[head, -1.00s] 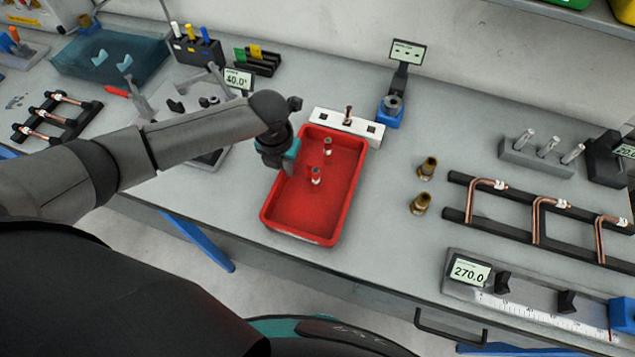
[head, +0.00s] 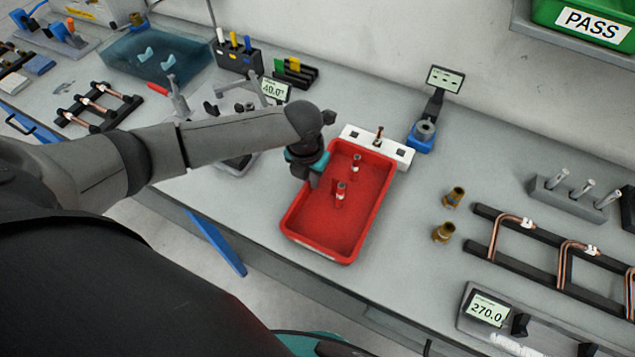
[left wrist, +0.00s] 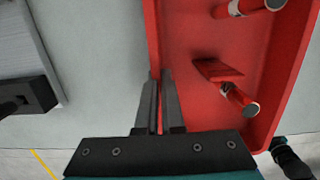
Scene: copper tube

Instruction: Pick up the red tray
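My left gripper (head: 312,184) points down at the tray's left wall. In the left wrist view the tray (left wrist: 195,65) fills the right half. The left gripper's fingers (left wrist: 161,75) are close together, one on each side of the tray's wall, with a thin strip of red between them. The tray appears to rest on the bench.
A white block (head: 400,155) stands right behind the tray, and a blue gauge stand (head: 421,138) is behind it. Two brass fittings (head: 443,232) and a black rack of copper tubes (head: 530,270) are to the right. A fixture (head: 235,110) stands to the left.

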